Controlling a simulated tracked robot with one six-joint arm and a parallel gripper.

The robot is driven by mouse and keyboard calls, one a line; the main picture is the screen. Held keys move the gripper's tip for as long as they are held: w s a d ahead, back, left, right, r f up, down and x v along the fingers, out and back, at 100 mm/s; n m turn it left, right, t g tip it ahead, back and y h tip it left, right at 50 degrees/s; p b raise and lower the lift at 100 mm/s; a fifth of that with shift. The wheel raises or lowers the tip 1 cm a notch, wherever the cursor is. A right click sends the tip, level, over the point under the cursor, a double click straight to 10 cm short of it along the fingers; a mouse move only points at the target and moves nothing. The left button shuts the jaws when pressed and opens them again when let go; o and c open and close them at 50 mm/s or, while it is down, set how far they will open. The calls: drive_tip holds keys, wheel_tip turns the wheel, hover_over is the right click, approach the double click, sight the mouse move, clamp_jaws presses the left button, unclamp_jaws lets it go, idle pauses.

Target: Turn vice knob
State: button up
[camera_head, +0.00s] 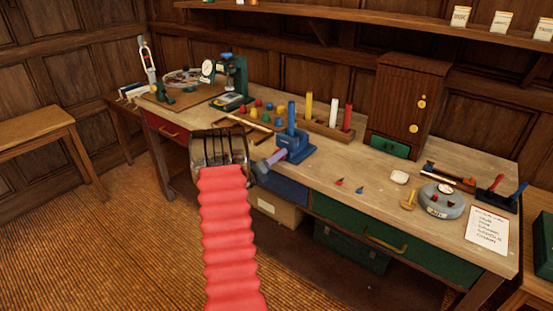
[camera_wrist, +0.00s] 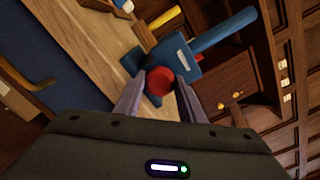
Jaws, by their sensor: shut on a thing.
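The blue vice (camera_head: 296,148) stands at the front edge of the workbench, near its middle. In the wrist view the vice (camera_wrist: 203,60) is close ahead and looks tilted. Its round red knob (camera_wrist: 159,82) faces the wrist camera. My gripper (camera_wrist: 157,76) has one grey-purple finger on each side of the knob and is shut on it. In the head view my gripper (camera_head: 277,158) reaches the front of the vice from the left. The knob is hidden there.
The wooden workbench (camera_head: 345,167) has a rack of coloured cylinders (camera_head: 327,128) behind the vice. A tray of small coloured pieces (camera_head: 252,120) lies to its left. A wooden cabinet (camera_head: 406,100) stands behind. Small loose items lie to the right.

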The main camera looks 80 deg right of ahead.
drive_tip(key=n, duration=0.7)
drive_tip(key=shift+w+f, duration=0.15)
drive_tip(key=shift+w, duration=0.2)
drive_tip(key=o, duration=1)
drive_tip(key=shift+s, duration=0.1)
drive_tip(key=shift+o, duration=0.2)
drive_tip(key=shift+s, duration=0.1)
drive_tip(key=shift+s, duration=0.1)
drive_tip(key=shift+a, duration=0.1)
drive_tip(key=v, duration=1.3)
drive_tip(key=shift+w+a, duration=0.25)
drive_tip(key=shift+w, duration=0.05)
